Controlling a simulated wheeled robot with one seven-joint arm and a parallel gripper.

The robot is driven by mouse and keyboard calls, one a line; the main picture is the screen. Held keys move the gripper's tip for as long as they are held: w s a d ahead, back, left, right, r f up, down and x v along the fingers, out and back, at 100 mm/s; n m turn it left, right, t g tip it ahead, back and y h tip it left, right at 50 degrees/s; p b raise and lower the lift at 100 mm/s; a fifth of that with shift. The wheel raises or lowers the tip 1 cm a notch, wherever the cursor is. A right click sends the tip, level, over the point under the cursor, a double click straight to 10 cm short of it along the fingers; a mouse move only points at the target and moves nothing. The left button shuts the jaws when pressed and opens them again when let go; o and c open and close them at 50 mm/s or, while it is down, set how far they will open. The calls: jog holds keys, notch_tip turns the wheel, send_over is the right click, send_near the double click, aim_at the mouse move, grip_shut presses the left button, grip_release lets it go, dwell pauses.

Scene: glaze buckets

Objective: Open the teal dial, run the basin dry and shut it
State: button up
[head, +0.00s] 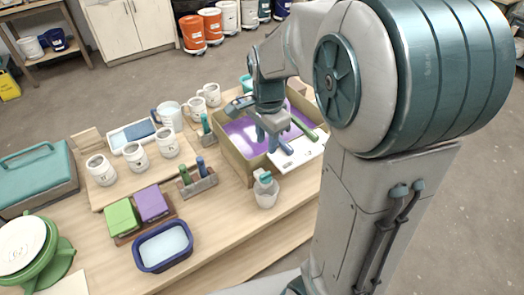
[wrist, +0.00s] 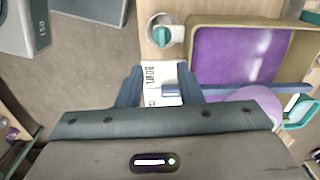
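The basin (head: 246,173) is a tan, open-topped box holding purple liquid (head: 240,137); the liquid also fills it in the wrist view (wrist: 235,55). A teal dial (head: 264,179) sits over a white cup-like part (head: 267,197) by the basin's near corner; in the wrist view the teal dial (wrist: 161,36) is at top centre, beside the basin's rim. My gripper (head: 272,138) is above the basin's right side, over a white lettered card (head: 308,154). In the wrist view my gripper (wrist: 160,88) has its fingers apart, with the card and a small blue piece showing between them. It is clear of the dial.
A rack (head: 199,184) with green and blue handles stands left of the basin. A blue tub (head: 163,247), green and purple blocks (head: 122,217) and several white mugs (head: 168,143) occupy the table's left. Some bare wood lies at the front edge.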

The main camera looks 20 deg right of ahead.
aim_at(265, 174)
jog(key=shift+m, duration=0.4)
jog(key=f, duration=0.9)
jog(key=f+p, duration=0.1)
jog(key=f, duration=0.3)
jog(key=shift+w+f, duration=0.3)
jog(key=shift+f, duration=0.05)
grip_shut()
